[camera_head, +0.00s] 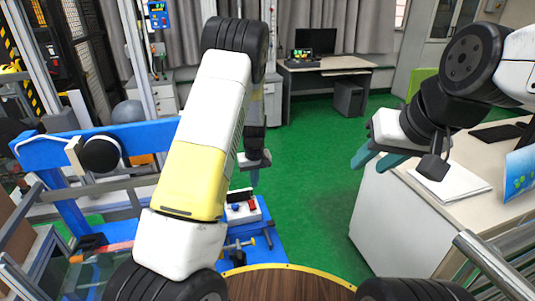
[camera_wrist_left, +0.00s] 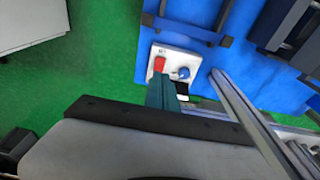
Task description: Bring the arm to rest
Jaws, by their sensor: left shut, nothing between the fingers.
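My left gripper (camera_head: 254,178) hangs pointing down in front of the blue drop tower base, above a white control box (camera_head: 243,211) with a red and a blue button. Its fingers are shut with nothing between them. In the left wrist view the teal fingers (camera_wrist_left: 161,93) overlap the near side of the control box (camera_wrist_left: 173,63); I cannot tell whether they touch it. My left arm (camera_head: 196,160) reaches forward, white and yellow. My right gripper (camera_head: 368,163) is at the right, beside the white desk, its teal fingers apart and empty.
The blue drop tower frame (camera_head: 148,132) with metal rails stands at the left. A white desk (camera_head: 385,230) with papers (camera_head: 450,182) is at the right. Green floor (camera_head: 310,190) lies free between them. A computer desk (camera_head: 328,66) stands at the back.

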